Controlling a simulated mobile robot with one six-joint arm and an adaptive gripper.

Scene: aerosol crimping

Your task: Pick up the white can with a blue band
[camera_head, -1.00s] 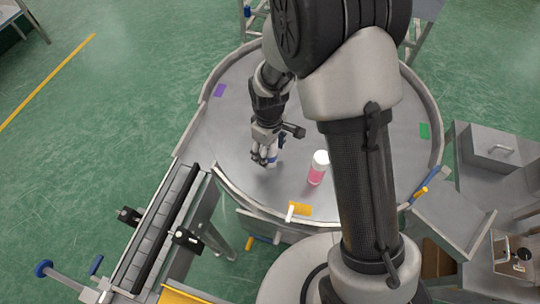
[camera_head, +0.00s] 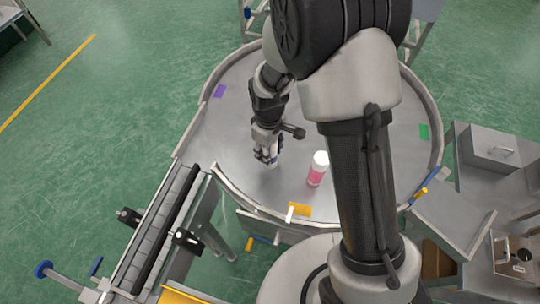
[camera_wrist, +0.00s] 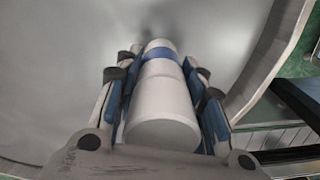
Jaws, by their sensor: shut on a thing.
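The white can with a blue band (camera_wrist: 162,88) lies between the two fingers of my gripper (camera_wrist: 160,85) in the wrist view, with the blue pads against its sides. The blue band shows near the can's far end. In the head view my gripper (camera_head: 266,156) is over the round grey table, left of centre, and is shut on the can (camera_head: 272,162), which is mostly hidden by the fingers. I cannot tell whether the can's base touches the table.
A pink can with a white top (camera_head: 317,170) stands on the round table (camera_head: 235,130), right of my gripper. The table has a raised rim and purple (camera_head: 219,90), green (camera_head: 424,131) and orange (camera_head: 300,209) marks. A conveyor (camera_head: 158,230) is at the lower left. The table's left part is clear.

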